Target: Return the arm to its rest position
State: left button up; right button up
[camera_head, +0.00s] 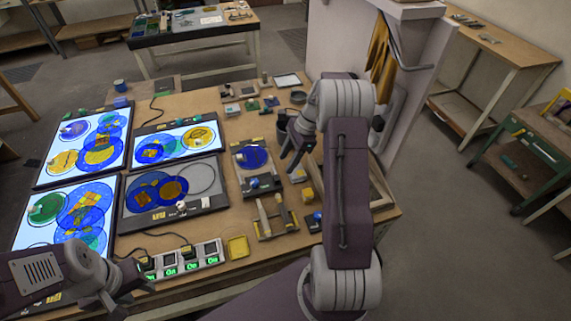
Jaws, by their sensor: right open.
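My right arm reaches from the bottom right over the table's right side. Its gripper (287,163) is open and empty, above the table beside the small panel with a blue disc (253,157). Part of this gripper is hidden behind its own wrist. My left gripper (138,299) is low at the bottom left, near the table's front edge and the switch strip. Its two fingers look spread apart, with nothing seen between them.
Lit panels with coloured discs (98,118) and a darker panel (136,221) cover the table's left side. A switch strip (212,252), yellow tray (238,246) and wooden rack (288,219) stand in front. A pale column (408,110) rises beyond the right arm.

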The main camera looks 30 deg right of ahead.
dwell(0.3)
jog(key=s+a+r+n+h, duration=0.1)
jog(key=s+a+r+n, duration=0.2)
jog(key=a, duration=0.4)
jog(key=s+a+r+n, duration=0.1)
jog(key=a+r+n, duration=0.25)
jog(key=a, duration=0.45)
jog(key=s+f+n+h, duration=0.3)
jog(key=s+f+n, duration=0.1)
jog(key=s+n, duration=0.9)
jog(key=shift+f+n, duration=0.2)
jog(key=shift+n, duration=0.25)
